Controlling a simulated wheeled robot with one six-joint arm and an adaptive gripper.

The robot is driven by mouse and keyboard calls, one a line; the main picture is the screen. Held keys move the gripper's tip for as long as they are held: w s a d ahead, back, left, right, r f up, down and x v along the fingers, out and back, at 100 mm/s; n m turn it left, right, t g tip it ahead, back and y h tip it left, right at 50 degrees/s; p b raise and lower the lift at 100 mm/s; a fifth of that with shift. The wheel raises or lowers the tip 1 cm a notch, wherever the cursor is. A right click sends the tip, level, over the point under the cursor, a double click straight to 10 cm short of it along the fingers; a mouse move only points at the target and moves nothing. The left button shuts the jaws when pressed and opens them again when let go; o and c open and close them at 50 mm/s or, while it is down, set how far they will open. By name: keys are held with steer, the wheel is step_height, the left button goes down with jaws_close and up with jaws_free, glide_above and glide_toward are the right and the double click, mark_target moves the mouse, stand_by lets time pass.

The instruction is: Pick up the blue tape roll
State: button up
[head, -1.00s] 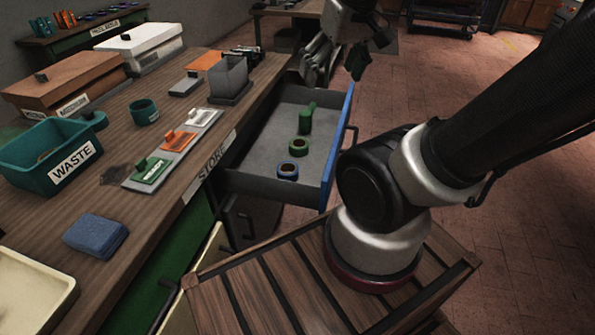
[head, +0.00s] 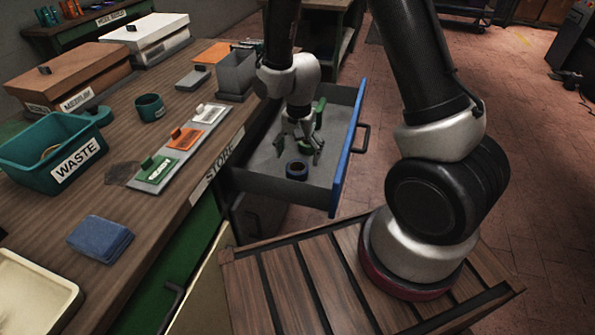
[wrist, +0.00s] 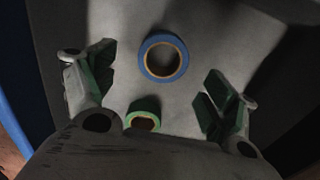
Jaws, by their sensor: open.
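The blue tape roll (head: 297,170) lies flat in the open drawer, at its near end. In the wrist view the blue tape roll (wrist: 164,56) shows whole, with a tan core, ahead of and between the two fingers. My gripper (head: 299,154) is inside the drawer area, pointing down, just behind the roll in the head view. In the wrist view my gripper (wrist: 157,85) is wide open and empty, its fingers apart from the roll. A green tape roll (wrist: 146,120) lies close to the gripper's body and is partly hidden by it.
The drawer (head: 262,185) has a blue front (head: 347,150) and low side walls around the rolls. A green object (head: 320,108) stands farther back in it, partly hidden by my gripper. The workbench with a teal waste bin (head: 22,165) and a grey holder (head: 237,75) is at the left.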

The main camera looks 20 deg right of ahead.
mark_target(297, 168)
steer(key=f, duration=0.6)
steer(key=shift+a, duration=0.25)
steer(key=c, duration=1.1)
